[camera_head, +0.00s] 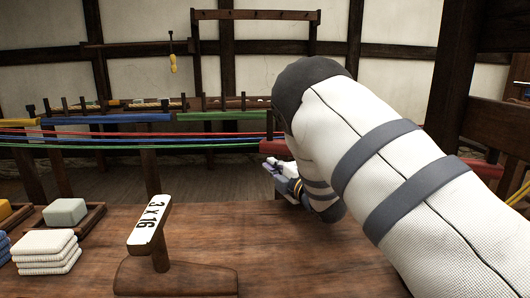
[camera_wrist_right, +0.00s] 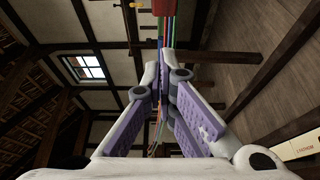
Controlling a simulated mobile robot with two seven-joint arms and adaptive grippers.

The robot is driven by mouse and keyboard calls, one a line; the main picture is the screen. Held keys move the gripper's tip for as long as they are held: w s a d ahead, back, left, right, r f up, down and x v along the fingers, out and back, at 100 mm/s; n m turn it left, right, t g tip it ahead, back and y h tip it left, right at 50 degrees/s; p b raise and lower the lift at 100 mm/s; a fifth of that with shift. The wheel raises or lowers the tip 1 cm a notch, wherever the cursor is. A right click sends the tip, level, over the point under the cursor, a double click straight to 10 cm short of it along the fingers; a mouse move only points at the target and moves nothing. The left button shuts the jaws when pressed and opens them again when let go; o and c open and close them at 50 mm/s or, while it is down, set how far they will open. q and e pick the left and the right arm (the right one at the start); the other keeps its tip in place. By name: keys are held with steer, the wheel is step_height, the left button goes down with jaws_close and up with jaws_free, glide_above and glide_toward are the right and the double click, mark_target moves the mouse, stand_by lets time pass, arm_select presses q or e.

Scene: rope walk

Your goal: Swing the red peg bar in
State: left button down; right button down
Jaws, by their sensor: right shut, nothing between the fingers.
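The red peg bar (camera_head: 272,147) is partly hidden behind my right arm in the head view. Its left end shows just left of the arm and more red shows to the right of it (camera_head: 485,168). A red block, likely part of the bar, is at the top of the right wrist view (camera_wrist_right: 165,6). My right gripper (camera_head: 270,166) is just below the bar's left end in the head view; I cannot tell if they touch. In the wrist view its purple-padded fingers (camera_wrist_right: 164,68) are shut and empty. My left gripper is out of view.
Red, blue and green ropes (camera_head: 150,140) stretch across the left toward the bar. A wooden table (camera_head: 270,245) in front carries a "3 x 16" sign (camera_head: 150,222), folded white cloths (camera_head: 45,250) and a grey-green block (camera_head: 65,212). Blue (camera_head: 105,118) and green (camera_head: 222,115) bars stand behind.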

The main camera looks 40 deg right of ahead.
mark_target(270, 146)
arm_select(q)
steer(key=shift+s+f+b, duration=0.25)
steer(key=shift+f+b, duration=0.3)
steer(key=shift+b, duration=0.05)
arm_select(e)
steer(key=shift+w+d, duration=1)
steer(key=shift+w, duration=0.55)
steer(key=shift+w+d, duration=1.05)
steer(key=shift+w, duration=0.5)
steer(key=shift+w+d, duration=1)
steer(key=shift+w, duration=0.55)
